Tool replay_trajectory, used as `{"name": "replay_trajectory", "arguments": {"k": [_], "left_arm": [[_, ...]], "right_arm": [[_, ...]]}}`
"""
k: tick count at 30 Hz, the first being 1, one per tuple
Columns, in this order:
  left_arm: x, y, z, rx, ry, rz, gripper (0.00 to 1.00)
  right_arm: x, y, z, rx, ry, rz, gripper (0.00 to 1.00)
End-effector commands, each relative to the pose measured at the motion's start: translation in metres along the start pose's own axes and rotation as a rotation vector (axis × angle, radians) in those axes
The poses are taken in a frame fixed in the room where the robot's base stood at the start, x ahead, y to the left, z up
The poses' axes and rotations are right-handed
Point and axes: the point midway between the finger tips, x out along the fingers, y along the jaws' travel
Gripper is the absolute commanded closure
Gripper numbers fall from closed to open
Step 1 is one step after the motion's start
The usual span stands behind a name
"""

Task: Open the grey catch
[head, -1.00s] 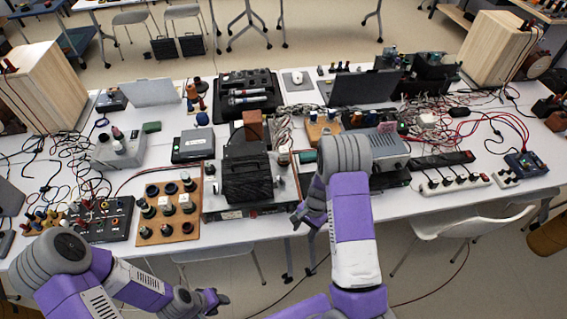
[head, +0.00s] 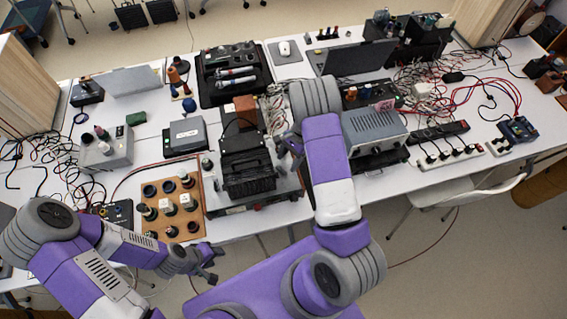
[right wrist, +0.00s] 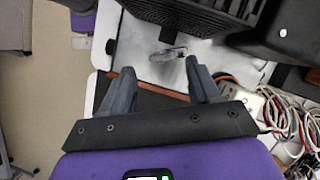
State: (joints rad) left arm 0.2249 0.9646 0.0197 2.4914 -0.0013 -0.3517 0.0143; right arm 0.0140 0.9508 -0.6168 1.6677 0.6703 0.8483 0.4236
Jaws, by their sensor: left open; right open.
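A black ribbed case (head: 248,176) stands on a flat silver-grey unit near the front of the bench. In the right wrist view, a small grey metal piece (right wrist: 167,54), seemingly the catch, sits at the foot of the black ribbed body (right wrist: 195,18). In the head view I cannot make the catch out. My right gripper (head: 291,146) is beside the case on its right; in the right wrist view its open fingers (right wrist: 160,70) point toward the metal piece, with nothing between them. My left gripper (head: 210,262) is open and empty in front of the bench edge.
A wooden board with several dark knobs (head: 187,233) lies left of the case. A grey metal instrument (head: 374,132) stands to its right, beyond my right forearm. Loose cables (right wrist: 283,118) lie right of the gripper. A white chair (head: 468,190) stands at the front right.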

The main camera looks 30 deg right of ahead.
Motion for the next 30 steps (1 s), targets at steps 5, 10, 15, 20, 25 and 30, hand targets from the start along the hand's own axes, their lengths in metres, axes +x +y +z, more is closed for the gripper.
{"name": "replay_trajectory", "arguments": {"k": [5,10,15,20,25,30], "left_arm": [[-0.001,0.000,0.000,0.000,0.001,0.000,0.57],[-0.001,0.000,0.000,0.000,0.001,0.000,0.57],[-0.001,0.001,-0.001,0.000,0.001,0.000,0.57],[-0.001,0.001,-0.001,0.000,0.001,0.000,0.57],[-0.001,0.001,-0.001,0.000,0.001,0.000,0.57],[-0.001,0.001,-0.001,0.000,0.001,0.000,0.57]], "right_arm": [[0.028,0.000,0.000,0.000,-0.001,0.002,0.38],[0.041,0.000,0.000,0.000,0.000,0.000,0.38],[0.043,0.000,0.000,-0.001,0.001,-0.001,0.38],[0.043,0.000,0.000,-0.001,0.000,-0.001,0.44],[0.043,0.000,0.000,-0.001,0.000,-0.001,0.70],[0.043,0.000,0.000,-0.001,0.000,-0.001,0.94]]}}
